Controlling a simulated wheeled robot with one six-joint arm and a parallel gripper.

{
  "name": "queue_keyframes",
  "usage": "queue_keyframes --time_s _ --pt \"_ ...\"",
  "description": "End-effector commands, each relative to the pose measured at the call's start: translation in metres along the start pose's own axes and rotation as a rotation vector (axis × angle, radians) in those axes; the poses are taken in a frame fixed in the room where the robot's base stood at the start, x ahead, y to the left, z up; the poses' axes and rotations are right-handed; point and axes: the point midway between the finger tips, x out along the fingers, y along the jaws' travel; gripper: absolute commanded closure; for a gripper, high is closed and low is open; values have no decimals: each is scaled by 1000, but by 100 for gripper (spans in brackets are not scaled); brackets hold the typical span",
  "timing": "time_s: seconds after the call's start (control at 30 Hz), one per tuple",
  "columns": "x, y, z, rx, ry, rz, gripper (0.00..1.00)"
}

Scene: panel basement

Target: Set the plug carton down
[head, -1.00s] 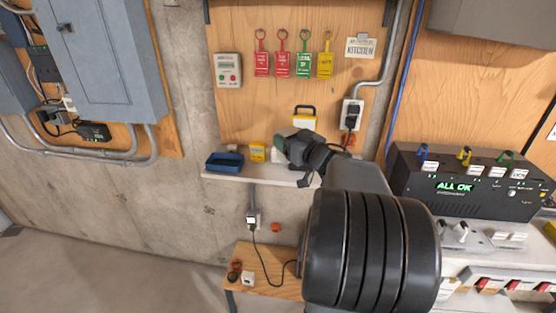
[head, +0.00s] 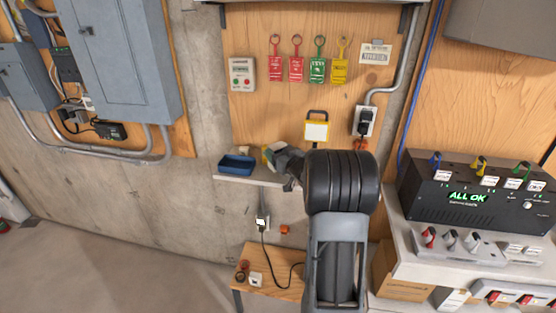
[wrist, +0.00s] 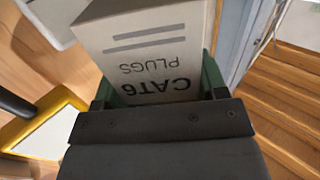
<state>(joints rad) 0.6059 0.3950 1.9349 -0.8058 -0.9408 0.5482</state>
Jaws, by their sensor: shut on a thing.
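The plug carton (wrist: 155,55) is a pale box printed "CAT6 PLUGS", with the text upside down in the wrist view. My gripper (wrist: 158,88) is shut on it, with a green finger on each side. In the head view my gripper (head: 274,154) is over the right part of the narrow wall shelf (head: 262,181), right of the blue tray (head: 237,165). My own arm hides much of the shelf's right part. I cannot tell whether the carton touches the shelf.
A yellow-framed lamp (head: 316,128) stands behind my gripper; its frame also shows in the wrist view (wrist: 40,115). Tags (head: 318,65) hang on the board above. An outlet (head: 363,121) is at right. A small wooden bench (head: 262,258) with a cable stands below.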

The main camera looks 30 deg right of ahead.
Motion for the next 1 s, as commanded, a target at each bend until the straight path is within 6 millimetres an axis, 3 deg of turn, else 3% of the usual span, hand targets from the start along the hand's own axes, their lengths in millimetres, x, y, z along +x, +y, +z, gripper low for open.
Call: queue_keyframes --time_s 0.23,0.67,0.7,0.93,1.0 --pt "1 0 29 2 -1 0 65" --pt "0 0 36 0 0 0 65" --pt "0 0 34 0 0 0 31" --pt "0 0 34 1 -1 0 9" --pt "0 0 34 1 -1 0 9"
